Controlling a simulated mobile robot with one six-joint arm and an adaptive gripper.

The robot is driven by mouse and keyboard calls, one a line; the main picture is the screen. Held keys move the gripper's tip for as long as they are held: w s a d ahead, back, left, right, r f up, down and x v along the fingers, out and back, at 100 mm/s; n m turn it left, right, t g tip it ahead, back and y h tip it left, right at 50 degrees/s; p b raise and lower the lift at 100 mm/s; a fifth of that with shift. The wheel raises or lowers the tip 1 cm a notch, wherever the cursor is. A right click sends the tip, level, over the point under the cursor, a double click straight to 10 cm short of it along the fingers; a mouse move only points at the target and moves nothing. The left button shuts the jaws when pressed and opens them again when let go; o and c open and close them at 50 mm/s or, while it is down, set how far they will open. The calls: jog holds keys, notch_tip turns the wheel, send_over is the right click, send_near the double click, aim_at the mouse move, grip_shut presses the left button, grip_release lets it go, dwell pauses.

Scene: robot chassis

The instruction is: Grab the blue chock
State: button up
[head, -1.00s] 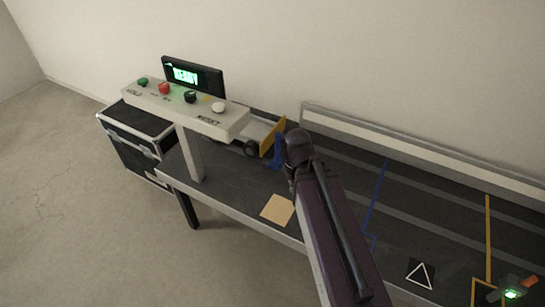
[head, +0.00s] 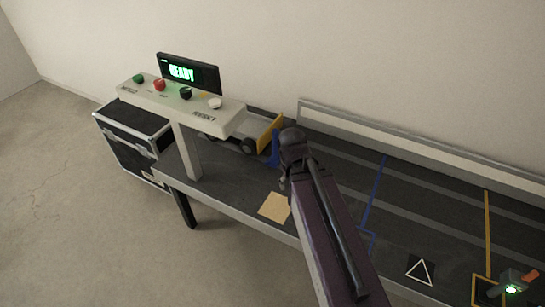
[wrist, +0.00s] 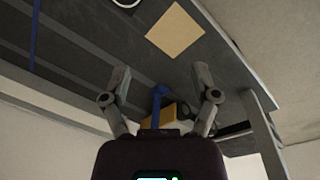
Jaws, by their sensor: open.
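The blue chock (head: 274,150) stands on the dark table beside the yellow panel (head: 268,132) of a small wheeled cart. My arm partly covers it in the head view. In the wrist view the blue chock (wrist: 157,101) shows as a narrow upright with a wider end, between and beyond my fingers, in front of the yellow panel (wrist: 173,116). My gripper (wrist: 161,80) is open, with a finger on each side of the chock's image and nothing held. I cannot tell how far the fingertips are from it.
A button console (head: 180,103) with a READY screen (head: 188,73) stands at the table's left, close to the cart (head: 240,137). A tan square (head: 274,207) lies near the front edge. A raised rail (head: 420,150) runs along the back. A black case (head: 132,137) stands at left.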

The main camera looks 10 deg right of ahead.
jog(key=w+d+f+n+t+h+b, duration=0.35)
jog(key=w+f+n+b, duration=0.2)
jog(key=f+b, duration=0.3)
jog(key=n+t+h+b, duration=0.4)
jog(key=n+t+b, duration=0.8)
jog(key=n+b, duration=1.4)
send_near(274, 148)
jog(key=s+a+m+b, duration=0.1)
jog(key=s+m+b, duration=0.1)
jog(key=shift+s+a+f, duration=0.1)
jog(key=shift+a+f, duration=0.05)
jog(key=shift+p, duration=0.3)
jog(key=x, duration=0.8)
jog(key=shift+w+d, duration=0.2)
jog(key=shift+w, duration=0.05)
